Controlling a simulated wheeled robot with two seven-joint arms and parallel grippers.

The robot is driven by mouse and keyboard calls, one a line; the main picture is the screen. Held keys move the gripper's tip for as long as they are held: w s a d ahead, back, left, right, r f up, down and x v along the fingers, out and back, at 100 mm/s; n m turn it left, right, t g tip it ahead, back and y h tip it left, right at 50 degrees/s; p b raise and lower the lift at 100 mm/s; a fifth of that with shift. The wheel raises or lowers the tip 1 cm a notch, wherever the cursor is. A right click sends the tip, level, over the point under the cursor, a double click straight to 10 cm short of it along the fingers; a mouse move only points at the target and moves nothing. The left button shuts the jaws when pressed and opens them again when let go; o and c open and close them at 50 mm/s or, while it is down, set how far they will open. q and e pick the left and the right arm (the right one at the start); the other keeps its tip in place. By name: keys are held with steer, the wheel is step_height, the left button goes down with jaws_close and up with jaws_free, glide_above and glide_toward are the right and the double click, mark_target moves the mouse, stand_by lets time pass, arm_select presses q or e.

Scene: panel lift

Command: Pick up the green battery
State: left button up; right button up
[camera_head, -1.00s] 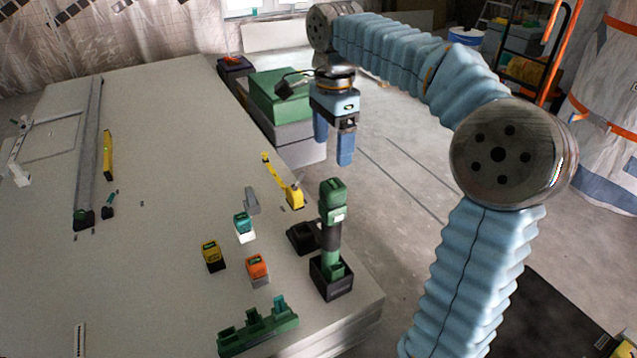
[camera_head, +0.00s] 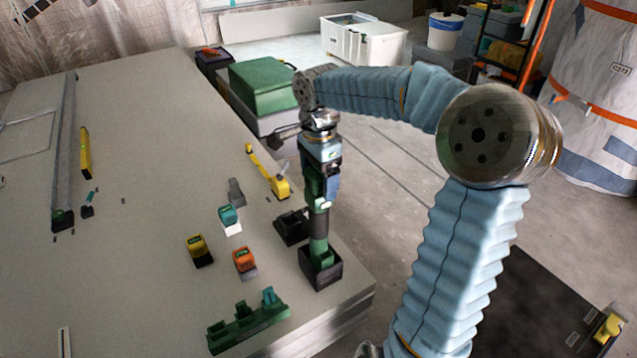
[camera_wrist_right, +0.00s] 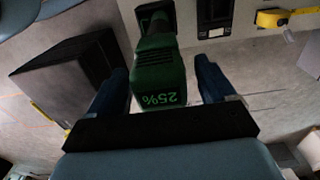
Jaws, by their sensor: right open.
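The green battery (camera_head: 312,187) sits on top of an upright green tool with a dark handle (camera_head: 320,226), which stands in a black holder (camera_head: 321,271) at the table's right edge. In the right wrist view the battery (camera_wrist_right: 160,80) shows a "25%" display and lies between the two blue fingers. My right gripper (camera_head: 321,193) is open, comes down from above and straddles the battery. A gap shows beside the right finger; contact on the left is unclear. My left gripper is not in view.
Teal (camera_head: 229,217), yellow (camera_head: 198,248) and orange (camera_head: 244,260) batteries stand on the table left of the tool. A green rack (camera_head: 248,322) lies at the front and a yellow tape measure (camera_head: 279,187) behind.

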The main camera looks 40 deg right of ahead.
mark_target(318, 172)
steer(key=shift+f, duration=0.1)
steer(key=shift+c, duration=0.3)
steer(key=c, duration=1.1)
steer(key=shift+r, duration=0.35)
steer(key=r, duration=0.3)
steer(key=shift+s+a+r, duration=0.25)
steer(key=shift+a, duration=0.05)
steer(key=s+a+r, duration=0.8)
steer(key=s+a, duration=0.1)
steer(key=shift+a+r, duration=0.4)
steer(key=shift+w, duration=0.15)
